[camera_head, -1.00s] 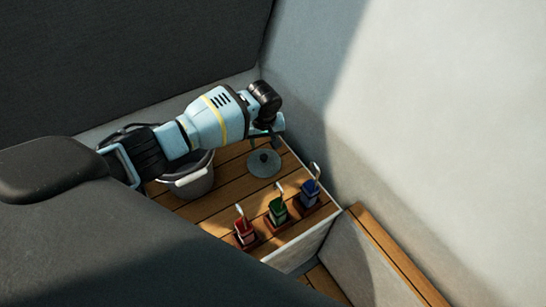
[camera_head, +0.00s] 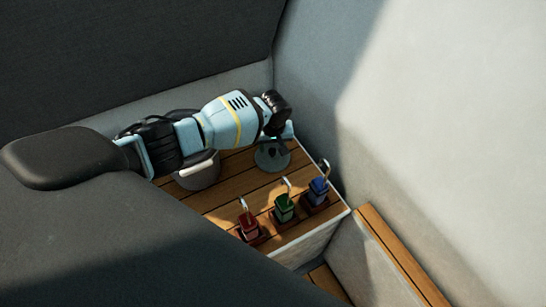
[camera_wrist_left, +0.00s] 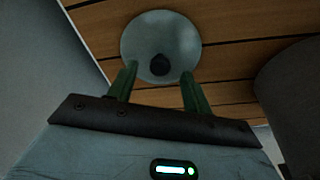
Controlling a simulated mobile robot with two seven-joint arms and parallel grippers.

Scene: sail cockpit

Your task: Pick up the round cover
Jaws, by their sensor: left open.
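The round cover (camera_head: 272,157) is a pale grey-green disc with a dark knob, lying on the slatted wooden bench. In the left wrist view the cover (camera_wrist_left: 160,35) is at the top middle, with its knob just beyond and between the fingertips. My left gripper (camera_head: 275,142) is over the cover in the head view, its fingers partly hidden by the wrist. In the left wrist view the left gripper (camera_wrist_left: 158,72) is open, with green fingers on either side of the knob's line. Whether they touch the cover is unclear. My right gripper is not in view.
A grey bucket (camera_head: 199,174) with a light handle stands left of the cover, partly under my arm. Pale walls close off the back and right.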

